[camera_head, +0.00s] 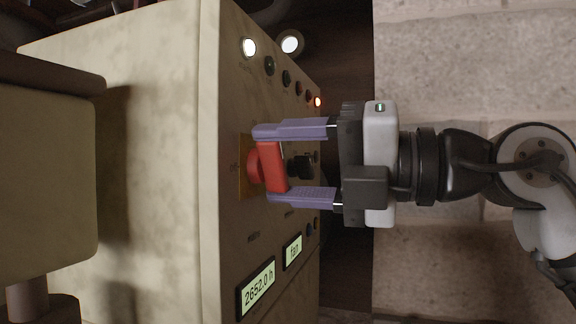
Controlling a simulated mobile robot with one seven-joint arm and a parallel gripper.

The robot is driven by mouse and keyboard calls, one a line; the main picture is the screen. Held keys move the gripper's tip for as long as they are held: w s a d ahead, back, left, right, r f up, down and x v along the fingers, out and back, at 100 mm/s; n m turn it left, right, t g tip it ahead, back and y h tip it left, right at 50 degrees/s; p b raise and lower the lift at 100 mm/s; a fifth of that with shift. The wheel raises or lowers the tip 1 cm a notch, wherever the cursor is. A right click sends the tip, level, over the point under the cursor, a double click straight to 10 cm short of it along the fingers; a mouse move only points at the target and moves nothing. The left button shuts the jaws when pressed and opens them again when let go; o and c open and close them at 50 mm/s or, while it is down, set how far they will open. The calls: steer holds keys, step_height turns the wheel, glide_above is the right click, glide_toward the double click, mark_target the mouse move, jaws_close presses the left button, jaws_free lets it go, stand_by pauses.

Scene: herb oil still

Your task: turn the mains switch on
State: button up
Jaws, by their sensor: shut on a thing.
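The mains switch (273,166) is a red rotary handle on a yellow plate (243,165), mounted on the front face of a cream cabinet. My gripper (270,164) reaches in from the right, with its two purple fingers on either side of the red handle. The fingers are shut on the handle, one at its top end and one at its bottom end in the picture. The handle's bar runs nearly from top to bottom of the picture, slightly tilted. The markings around the switch are too small to read.
On the same panel, a row of small lamps and buttons (286,78) runs above the switch, with a white lamp (249,47) and an orange lit one (318,102). A black knob (301,167) sits just behind the handle.

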steer(key=m, duration=0.6)
stand_by(0.6)
steer(key=o, duration=1)
steer(key=b+v, duration=0.2)
steer(key=v, duration=1.2)
